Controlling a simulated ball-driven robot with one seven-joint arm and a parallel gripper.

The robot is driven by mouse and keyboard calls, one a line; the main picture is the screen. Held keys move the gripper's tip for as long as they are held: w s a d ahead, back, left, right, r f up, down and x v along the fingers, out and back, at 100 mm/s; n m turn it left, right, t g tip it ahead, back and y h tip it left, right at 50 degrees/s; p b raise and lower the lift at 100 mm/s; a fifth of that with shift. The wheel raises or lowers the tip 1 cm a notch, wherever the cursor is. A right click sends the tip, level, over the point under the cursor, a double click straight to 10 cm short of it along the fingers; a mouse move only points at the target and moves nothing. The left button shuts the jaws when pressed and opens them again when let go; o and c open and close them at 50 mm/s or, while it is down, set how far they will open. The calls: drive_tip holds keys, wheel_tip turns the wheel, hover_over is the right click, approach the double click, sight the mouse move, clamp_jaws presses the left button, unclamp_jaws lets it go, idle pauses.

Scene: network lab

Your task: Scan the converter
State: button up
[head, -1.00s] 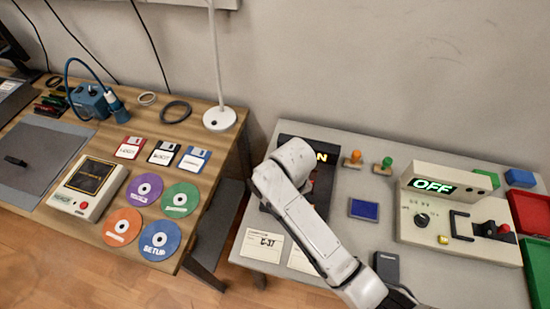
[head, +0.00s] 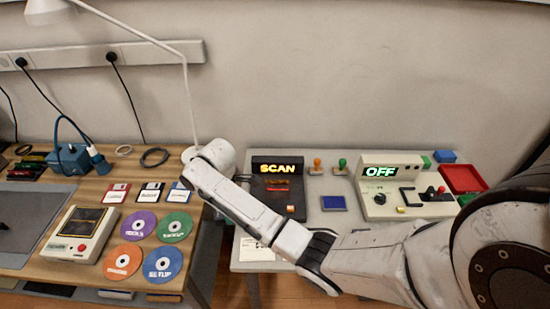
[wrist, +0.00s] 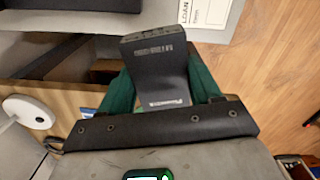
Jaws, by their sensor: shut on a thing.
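The converter (wrist: 157,70), a dark grey box with small pale print, is between the green fingers of my gripper (wrist: 160,88) in the wrist view. My gripper is shut on it and the box is off the tables. In the head view my arm hides the gripper and the converter. The black scanner (head: 292,197) with a lit SCAN sign stands on the left of the grey table (head: 325,218). My arm crosses in front of its lower part.
A beige console (head: 380,171) with an OFF display, two stamps and a blue pad (head: 333,203) stand on the grey table. A red tray (head: 463,178) is at its right. The wooden table (head: 100,192) holds discs, floppies and a lamp (head: 190,110). A gap separates the tables.

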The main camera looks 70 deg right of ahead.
drive_tip(key=s+d+r+n+p, duration=0.1)
drive_tip(key=s+d+r+n, duration=0.25)
drive_tip(key=d, duration=0.65)
drive_tip(key=s+d+r+n, duration=0.2)
drive_tip(key=s+d+n, duration=0.15)
drive_tip(key=d, duration=0.65)
drive_tip(key=shift+m, duration=0.5)
wheel_tip(320, 180, down, 7)
drive_tip(key=b, duration=0.6)
drive_tip(key=shift+s+b, duration=0.15)
drive_tip(key=shift+b, duration=0.25)
drive_tip(key=shift+r, duration=0.2)
wheel_tip(320, 180, up, 6)
drive_tip(key=p, duration=0.6)
drive_tip(key=shift+f, duration=0.1)
